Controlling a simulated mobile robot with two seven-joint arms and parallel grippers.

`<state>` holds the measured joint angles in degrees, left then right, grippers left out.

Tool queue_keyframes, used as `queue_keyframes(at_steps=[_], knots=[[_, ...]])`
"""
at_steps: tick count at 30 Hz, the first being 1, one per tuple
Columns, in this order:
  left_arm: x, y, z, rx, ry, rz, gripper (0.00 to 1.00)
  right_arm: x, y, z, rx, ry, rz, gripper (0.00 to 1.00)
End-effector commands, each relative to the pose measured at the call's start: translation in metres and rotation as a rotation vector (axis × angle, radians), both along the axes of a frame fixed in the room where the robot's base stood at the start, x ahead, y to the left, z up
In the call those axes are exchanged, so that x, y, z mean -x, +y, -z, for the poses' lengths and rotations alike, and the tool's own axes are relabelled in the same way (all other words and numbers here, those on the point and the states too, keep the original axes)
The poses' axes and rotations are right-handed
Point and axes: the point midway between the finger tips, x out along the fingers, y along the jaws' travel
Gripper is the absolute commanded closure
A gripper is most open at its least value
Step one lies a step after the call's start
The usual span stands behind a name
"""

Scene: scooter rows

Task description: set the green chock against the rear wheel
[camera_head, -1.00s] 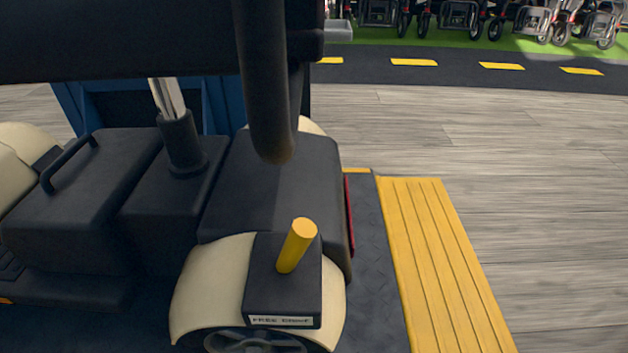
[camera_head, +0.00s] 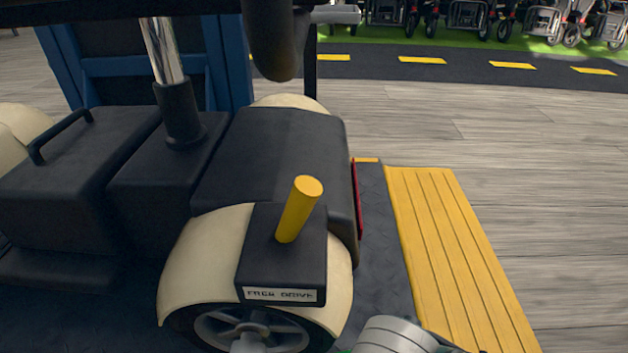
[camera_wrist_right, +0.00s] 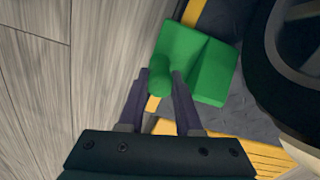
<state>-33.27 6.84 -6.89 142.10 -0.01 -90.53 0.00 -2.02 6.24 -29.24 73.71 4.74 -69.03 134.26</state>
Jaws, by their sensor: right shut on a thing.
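The green chock (camera_wrist_right: 195,65) shows in the right wrist view, over the dark platform edge with its yellow line. My right gripper (camera_wrist_right: 160,82) is shut on the chock's round green grip. The rear wheel (camera_wrist_right: 300,45) is at the right of that view, with a small gap to the chock. In the head view the rear wheel (camera_head: 255,330) sits under a cream fender (camera_head: 195,260) at the bottom. My right wrist (camera_head: 395,335) shows at the bottom edge; its fingers are hidden there. My left gripper is not in view.
A dark box with a yellow lever (camera_head: 300,208) stands on the fender. A yellow ribbed ramp (camera_head: 450,250) borders the dark platform (camera_head: 375,220). Wooden floor (camera_head: 540,150) lies clear to the right. Wheelchairs (camera_head: 460,18) stand at the back.

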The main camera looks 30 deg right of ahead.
Motion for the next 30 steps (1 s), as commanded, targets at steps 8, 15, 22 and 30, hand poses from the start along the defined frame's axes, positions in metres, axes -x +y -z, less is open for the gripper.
queue_keyframes(at_steps=[8,15,22,30], knots=[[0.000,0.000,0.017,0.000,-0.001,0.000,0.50,-0.022,-0.013,0.005,0.000,-0.005,0.000,1.00],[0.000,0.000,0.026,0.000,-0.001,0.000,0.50,-0.035,-0.021,0.005,0.000,-0.004,-0.001,1.00],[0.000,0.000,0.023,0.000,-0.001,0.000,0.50,-0.038,-0.015,0.006,-0.001,-0.002,0.000,1.00],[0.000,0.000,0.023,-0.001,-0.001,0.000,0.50,-0.038,-0.015,0.006,0.000,-0.003,0.000,1.00]])
